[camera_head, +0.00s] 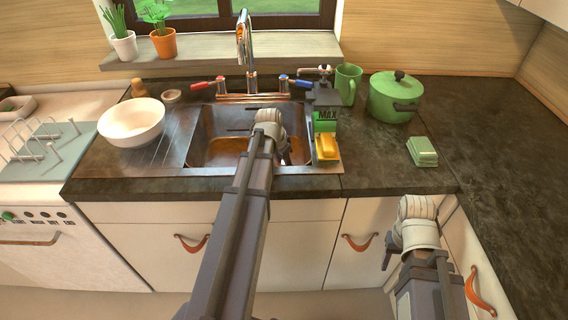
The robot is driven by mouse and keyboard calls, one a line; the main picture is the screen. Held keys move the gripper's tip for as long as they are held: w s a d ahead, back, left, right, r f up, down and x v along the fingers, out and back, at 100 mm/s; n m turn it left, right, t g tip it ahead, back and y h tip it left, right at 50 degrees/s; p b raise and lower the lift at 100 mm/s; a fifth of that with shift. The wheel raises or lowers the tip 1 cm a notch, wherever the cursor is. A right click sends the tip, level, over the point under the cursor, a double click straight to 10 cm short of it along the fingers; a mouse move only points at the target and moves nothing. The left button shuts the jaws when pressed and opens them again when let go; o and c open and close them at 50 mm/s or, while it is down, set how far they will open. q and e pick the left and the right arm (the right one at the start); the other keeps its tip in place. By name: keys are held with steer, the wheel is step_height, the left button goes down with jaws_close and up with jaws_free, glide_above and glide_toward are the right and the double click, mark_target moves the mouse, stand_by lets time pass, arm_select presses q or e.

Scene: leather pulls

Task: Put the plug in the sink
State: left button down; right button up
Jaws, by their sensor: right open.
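The metal sink (215,148) is set in the dark countertop, with an orange-brown tone in its basin. My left arm reaches over the sink, and its wrist covers part of the basin. My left gripper (285,154) is mostly hidden behind that wrist, so its jaws cannot be made out. My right gripper (391,250) is open, low in front of the cabinet doors at the right, away from the sink. I cannot make out the plug; the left wrist hides part of the basin.
A tap (245,50) stands behind the sink. A white bowl (131,123) is on the drainer's left. A yellow sponge (327,147) with a green box sits at the sink's right edge. A green pot (393,97), mug (347,84) and green block (422,151) stand further right.

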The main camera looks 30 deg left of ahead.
arm_select(q)
steer(key=shift+c, duration=2)
jaws_free()
steer(key=p+v, duration=0.7)
steer(key=shift+r+p, duration=0.35)
steer(key=shift+r, duration=0.1)
